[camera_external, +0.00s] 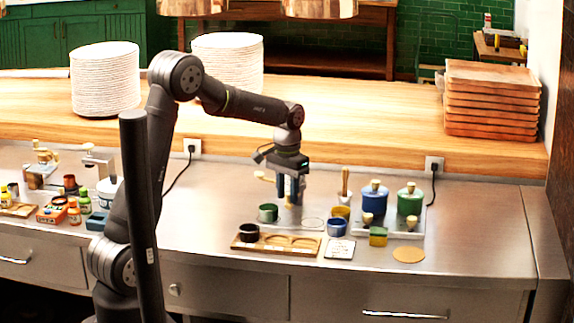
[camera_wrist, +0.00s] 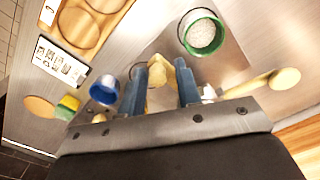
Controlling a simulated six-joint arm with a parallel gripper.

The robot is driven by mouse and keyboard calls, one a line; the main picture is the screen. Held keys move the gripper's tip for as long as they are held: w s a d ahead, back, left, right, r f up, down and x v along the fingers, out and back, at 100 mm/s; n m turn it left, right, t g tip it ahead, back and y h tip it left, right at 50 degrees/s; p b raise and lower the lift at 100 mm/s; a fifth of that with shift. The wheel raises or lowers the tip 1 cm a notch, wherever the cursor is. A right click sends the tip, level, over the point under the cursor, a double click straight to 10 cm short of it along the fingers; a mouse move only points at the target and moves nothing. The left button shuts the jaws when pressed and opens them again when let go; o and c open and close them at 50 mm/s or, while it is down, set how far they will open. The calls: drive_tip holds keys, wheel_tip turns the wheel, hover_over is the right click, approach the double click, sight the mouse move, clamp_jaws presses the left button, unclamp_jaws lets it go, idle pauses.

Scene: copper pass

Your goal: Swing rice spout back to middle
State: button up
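My gripper (camera_external: 290,196) points down over the steel counter, behind and right of the green cup (camera_external: 268,213). In the wrist view its two blue fingers (camera_wrist: 162,84) stand apart. A tan piece (camera_wrist: 181,66) shows between them, close to the right finger; I cannot tell whether it is the rice spout or whether it is touched. A tan arm with a round knob (camera_wrist: 284,79) lies to the right in the wrist view; its end (camera_external: 264,176) shows left of the gripper outside. The green cup (camera_wrist: 203,34) holds white grains. No spout is clearly identifiable.
A blue cup (camera_external: 337,228), a yellow cup (camera_external: 341,211), a blue canister (camera_external: 374,199) and a green canister (camera_external: 410,202) stand to the right. A wooden tray (camera_external: 277,250), a card (camera_external: 340,249), a sponge (camera_external: 378,237) and a round coaster (camera_external: 408,254) lie in front.

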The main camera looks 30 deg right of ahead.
drive_tip(key=shift+r, duration=0.15)
drive_tip(key=shift+r, duration=2.9)
drive_tip(key=shift+f, duration=0.1)
wheel_tip(320, 180, down, 6)
drive_tip(key=shift+w+a, duration=0.3)
drive_tip(key=shift+w, duration=0.05)
